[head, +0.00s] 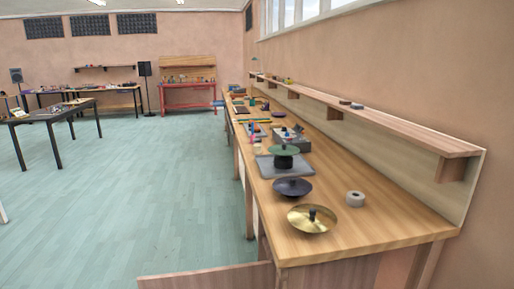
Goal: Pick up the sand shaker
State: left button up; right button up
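I cannot pick out the sand shaker for sure among the small items on the long wooden workbench (382,222) along the right wall. At its near end lies a brass cymbal-like disc (300,222) with a dark knob. Behind it are a dark shallow disc (292,188) with a knob and a green disc (275,150) on a dark support, standing on a grey pad (265,168). Farther back, several small coloured items are too small to tell apart. Neither of my grippers is in view.
A grey tape roll (355,199) lies near the wall. A wooden shelf (400,135) runs above the bench. A low wooden panel (205,280) stands at the bottom. Dark tables (55,115) and a red bench (187,88) stand farther off. The green floor (150,185) is mostly clear.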

aim_at(257, 141)
jog(key=i+j+u, duration=0.2)
jog(key=j+u, duration=0.2)
jog(key=i+j+u, duration=0.65)
jog(key=u, duration=0.2)
jog(key=i+j+u, duration=0.4)
jog(key=i, duration=0.5)
jog(key=i+j+z, duration=0.1)
jog(key=i, duration=0.35)
jog(key=i+l+z, duration=0.15)
jog(key=i+z, duration=0.7)
jog(key=i+j+z, duration=0.15)
jog(key=i+z, duration=0.3)
